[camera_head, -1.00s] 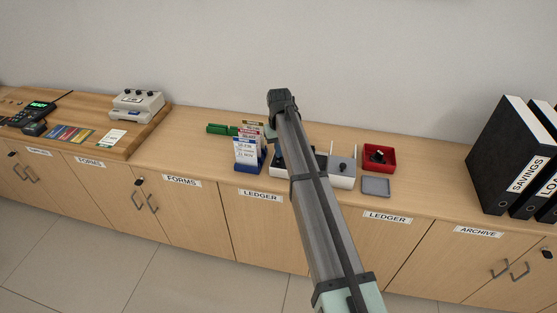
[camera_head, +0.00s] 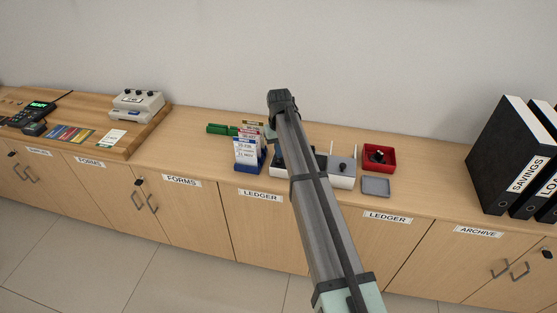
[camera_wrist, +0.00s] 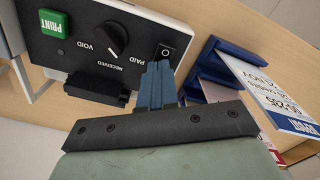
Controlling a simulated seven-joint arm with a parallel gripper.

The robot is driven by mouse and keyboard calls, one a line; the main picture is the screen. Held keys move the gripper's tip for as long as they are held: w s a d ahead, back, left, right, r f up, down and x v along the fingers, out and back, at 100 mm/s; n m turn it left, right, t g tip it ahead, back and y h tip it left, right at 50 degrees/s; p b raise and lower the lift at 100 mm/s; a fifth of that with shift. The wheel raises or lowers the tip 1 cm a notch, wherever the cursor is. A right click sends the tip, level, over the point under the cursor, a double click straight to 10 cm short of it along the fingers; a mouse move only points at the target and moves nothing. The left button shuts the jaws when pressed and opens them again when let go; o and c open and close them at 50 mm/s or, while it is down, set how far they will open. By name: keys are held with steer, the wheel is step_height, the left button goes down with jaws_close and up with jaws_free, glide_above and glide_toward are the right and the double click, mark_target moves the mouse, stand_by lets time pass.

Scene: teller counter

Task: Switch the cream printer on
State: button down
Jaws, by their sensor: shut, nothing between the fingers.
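In the wrist view the printer's dark front panel (camera_wrist: 90,25) fills the upper left, with a pale casing edge. It carries a green PRINT button (camera_wrist: 53,23), a black knob (camera_wrist: 112,38) with RECEIVED, VOID and PAID around it, and a small black rocker switch (camera_wrist: 165,52). My gripper (camera_wrist: 157,70) is shut and empty, its blue fingertips right by the rocker's near edge. I cannot tell whether they touch it or which way the rocker is set.
Blue card holders (camera_wrist: 215,68) stand close right of my fingers in the wrist view; in the head view the card stand (camera_head: 247,155) is left of my arm. A red tray (camera_head: 378,167) and grey tray (camera_head: 376,186) lie right. Another pale machine (camera_head: 137,106) stands far left.

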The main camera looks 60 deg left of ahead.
step_height(320, 180, up, 6)
steer(key=shift+r, duration=0.2)
stand_by(0.7)
stand_by(0.3)
